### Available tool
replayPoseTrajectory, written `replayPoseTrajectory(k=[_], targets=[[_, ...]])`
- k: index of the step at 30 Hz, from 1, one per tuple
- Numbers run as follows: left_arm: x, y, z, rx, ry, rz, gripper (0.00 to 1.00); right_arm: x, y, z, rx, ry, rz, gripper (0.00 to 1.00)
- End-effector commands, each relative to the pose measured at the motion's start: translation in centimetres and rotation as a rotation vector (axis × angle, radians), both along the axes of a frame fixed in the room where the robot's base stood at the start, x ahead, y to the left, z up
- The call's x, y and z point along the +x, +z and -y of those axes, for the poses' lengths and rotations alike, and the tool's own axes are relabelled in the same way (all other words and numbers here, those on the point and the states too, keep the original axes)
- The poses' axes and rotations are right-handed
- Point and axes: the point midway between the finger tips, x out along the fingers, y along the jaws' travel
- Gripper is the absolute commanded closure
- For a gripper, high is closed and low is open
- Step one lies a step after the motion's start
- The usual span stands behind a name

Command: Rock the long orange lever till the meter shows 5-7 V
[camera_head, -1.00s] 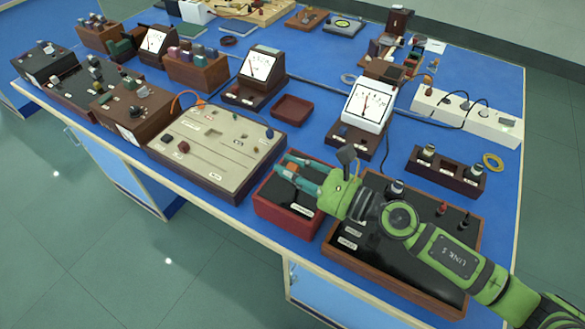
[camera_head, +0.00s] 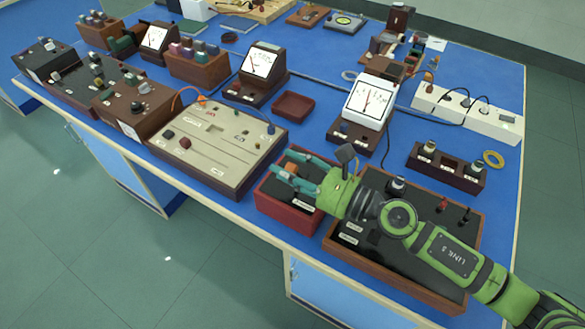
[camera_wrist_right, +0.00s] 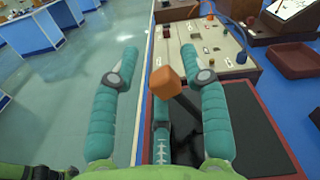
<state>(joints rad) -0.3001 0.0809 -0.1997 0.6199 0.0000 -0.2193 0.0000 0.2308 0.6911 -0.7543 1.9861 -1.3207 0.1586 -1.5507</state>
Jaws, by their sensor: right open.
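The orange lever tip (camera_wrist_right: 165,82) is a block on a dark stem, rising from a red box with a black top (camera_wrist_right: 245,130). In the head view the red box (camera_head: 283,212) stands near the front edge of the bench, and the orange tip (camera_head: 292,169) shows small between my fingers. My right gripper (camera_head: 283,164) is open around the lever. In the right wrist view its teal fingers (camera_wrist_right: 158,50) stand on either side of the tip, apart from it. A white meter (camera_head: 368,98) stands behind; its red needle is near upright, its numbers unreadable. My left gripper is not in view.
A beige panel board (camera_head: 225,148) stands left of the red box. A wooden-framed black box (camera_head: 395,280) lies under my right arm. Another meter (camera_head: 260,62) and an empty red tray (camera_head: 293,106) stand farther back. A white socket strip (camera_head: 500,124) is at right.

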Motion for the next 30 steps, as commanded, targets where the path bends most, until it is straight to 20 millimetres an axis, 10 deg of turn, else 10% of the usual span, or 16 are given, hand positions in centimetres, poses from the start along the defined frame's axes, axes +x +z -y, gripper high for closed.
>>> replayPoseTrajectory(k=[30], targets=[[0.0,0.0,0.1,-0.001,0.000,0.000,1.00,-6.6,0.0,9.8,-0.001,0.000,0.001,0.55]])
